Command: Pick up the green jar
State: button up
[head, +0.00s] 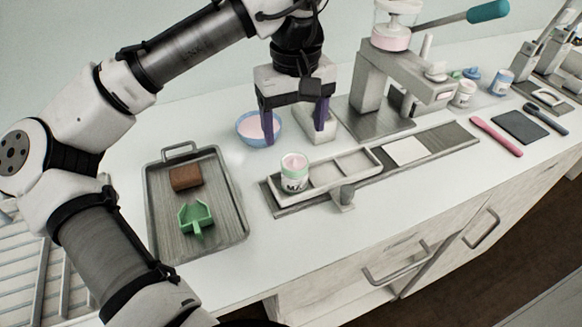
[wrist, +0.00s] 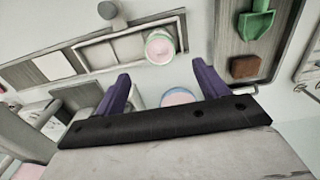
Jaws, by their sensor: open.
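The green jar (head: 294,182) is small, with a green and white label and pink contents at its open top. It stands upright at the left end of a shallow grey tray on a dark slab. In the wrist view the jar (wrist: 160,47) shows from above, just beyond the gap between my fingertips. My gripper (head: 294,120) is open and empty, with purple fingers pointing down. It hangs above and behind the jar, apart from it. In the wrist view my gripper (wrist: 161,72) spans wider than the jar.
A blue bowl (head: 246,137) of pink cream stands behind the left finger. A grey tray (head: 160,232) at left holds a brown block (head: 186,178) and a green scoop (head: 195,217). A grey press (head: 372,95) stands right of my gripper. The counter's front strip is clear.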

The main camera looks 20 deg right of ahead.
aim_at(294, 169)
notch_tip(294, 169, down, 11)
jog(key=shift+f+p, duration=0.15)
jog(key=shift+p, duration=0.6)
jog(key=c, duration=1.1)
